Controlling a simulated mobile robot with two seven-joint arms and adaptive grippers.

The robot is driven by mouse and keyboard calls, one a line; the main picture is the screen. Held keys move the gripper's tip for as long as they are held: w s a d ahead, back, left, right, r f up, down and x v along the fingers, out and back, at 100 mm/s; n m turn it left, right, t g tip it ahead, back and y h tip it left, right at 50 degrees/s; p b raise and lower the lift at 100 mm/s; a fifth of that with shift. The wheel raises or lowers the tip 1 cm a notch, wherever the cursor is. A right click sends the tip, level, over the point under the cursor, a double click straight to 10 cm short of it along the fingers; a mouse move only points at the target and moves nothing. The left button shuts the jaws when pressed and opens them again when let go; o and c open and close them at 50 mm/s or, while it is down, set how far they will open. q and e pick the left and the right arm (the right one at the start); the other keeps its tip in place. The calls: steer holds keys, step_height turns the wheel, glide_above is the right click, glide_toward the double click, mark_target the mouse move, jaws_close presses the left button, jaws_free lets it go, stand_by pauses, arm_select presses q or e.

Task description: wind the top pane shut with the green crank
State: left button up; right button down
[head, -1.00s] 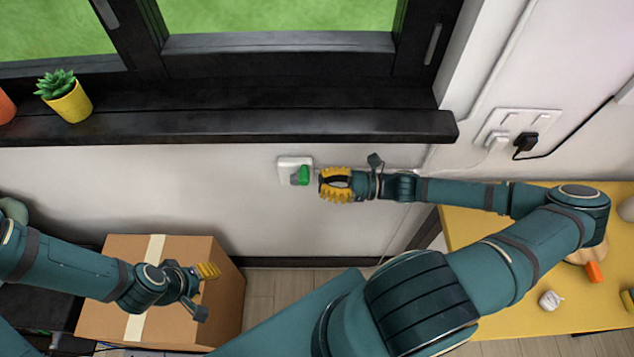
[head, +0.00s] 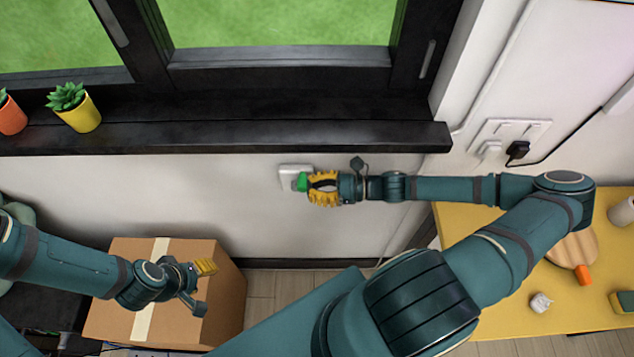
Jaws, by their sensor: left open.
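The green crank (head: 303,182) sits on a small white box (head: 289,172) on the wall below the window sill. My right gripper (head: 313,186) comes in from the right with its yellow fingers spread, their tips at the crank. The fingers partly hide the crank, and firm contact cannot be made out. My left gripper (head: 206,268) is open and empty above the cardboard box. The dark-framed window (head: 280,77) is cut off by the top of the view, so the top pane cannot be made out.
The dark sill (head: 230,137) juts out above the crank, with a yellow plant pot (head: 82,115) and an orange pot (head: 10,116) on it. A cardboard box (head: 190,312) stands below left. A yellow table (head: 480,312) is at right. A wall socket with plugs (head: 510,140) is upper right.

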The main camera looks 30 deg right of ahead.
arm_select(q)
step_height(320, 180, up, 3)
steer(key=shift+f+p, duration=0.1)
steer(key=shift+p, duration=0.75)
arm_select(e)
steer(key=shift+w+a+r, duration=0.2)
steer(key=shift+a+r, duration=0.15)
steer(key=shift+a, duration=0.05)
arm_select(q)
steer(key=shift+a, duration=0.1)
